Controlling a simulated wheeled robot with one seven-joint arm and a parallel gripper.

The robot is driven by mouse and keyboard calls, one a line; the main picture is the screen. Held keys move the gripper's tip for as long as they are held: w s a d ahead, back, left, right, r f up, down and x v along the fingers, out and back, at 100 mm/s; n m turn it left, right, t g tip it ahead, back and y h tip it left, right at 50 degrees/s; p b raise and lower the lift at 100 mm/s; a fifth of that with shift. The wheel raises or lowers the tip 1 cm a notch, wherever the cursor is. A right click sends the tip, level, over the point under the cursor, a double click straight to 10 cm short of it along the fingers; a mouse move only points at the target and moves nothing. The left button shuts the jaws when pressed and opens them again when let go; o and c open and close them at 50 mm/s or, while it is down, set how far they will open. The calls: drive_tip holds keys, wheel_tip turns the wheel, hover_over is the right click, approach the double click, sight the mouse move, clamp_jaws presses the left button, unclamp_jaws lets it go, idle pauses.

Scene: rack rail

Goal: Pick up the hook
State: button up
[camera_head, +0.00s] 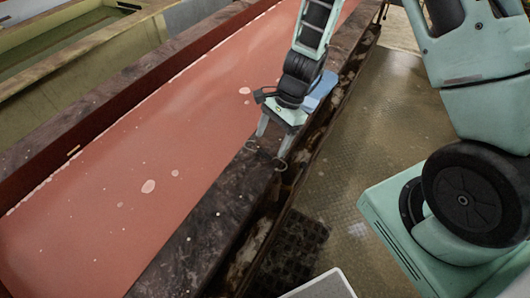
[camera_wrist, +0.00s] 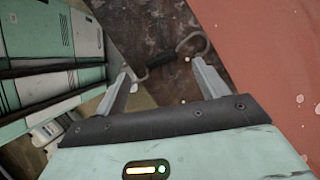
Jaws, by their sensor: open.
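The hook (camera_wrist: 207,43) lies on the dark, worn rail in the wrist view, just beyond my fingertips. Its pale, thin curved end shows past the right fingertip, and a dark middle part runs left toward the other finger. I cannot tell whether the fingers touch the hook.
The dark rail (camera_head: 215,222) runs diagonally beside a broad red surface (camera_head: 120,190) with pale spots. Right of the rail is a lower, open patterned floor (camera_head: 365,150). A dark grate (camera_head: 290,250) lies at the rail's foot. A pale green-walled trough (camera_head: 85,60) stands at upper left.

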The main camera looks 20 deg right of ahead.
sight(265, 153)
drive_tip(key=shift+x, duration=1.8)
drive_tip(key=c, duration=1.2)
drive_tip(key=shift+o, duration=0.2)
drive_tip(key=shift+w+r, duration=0.1)
drive_tip(key=shift+r, duration=0.05)
